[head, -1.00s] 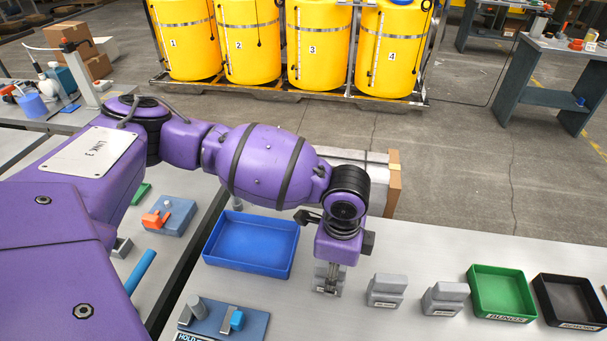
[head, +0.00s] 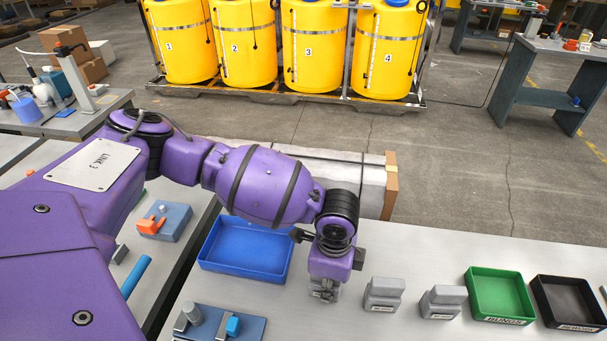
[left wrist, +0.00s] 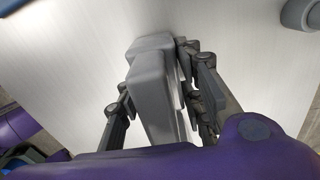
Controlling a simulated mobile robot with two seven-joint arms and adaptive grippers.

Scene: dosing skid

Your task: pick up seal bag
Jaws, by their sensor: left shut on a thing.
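The seal bag (head: 334,294) is a grey, block-like packet with a pale label, the leftmost of 3 similar grey packets on the pale table. My left gripper (head: 325,285) points down over it and hides most of it in the head view. In the left wrist view the seal bag (left wrist: 152,85) sits between the two dark fingers of the left gripper (left wrist: 160,95), which is shut on it. The bag is at table level; whether its underside touches the table cannot be told. My right gripper is not in view.
Two more grey packets, one near (head: 384,294) and one farther right (head: 442,301), stand in line. A blue tray (head: 245,269) lies left of the gripper. A green bin (head: 500,306) and black bin (head: 568,305) are at right. A blue fixture (head: 215,325) is at front left.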

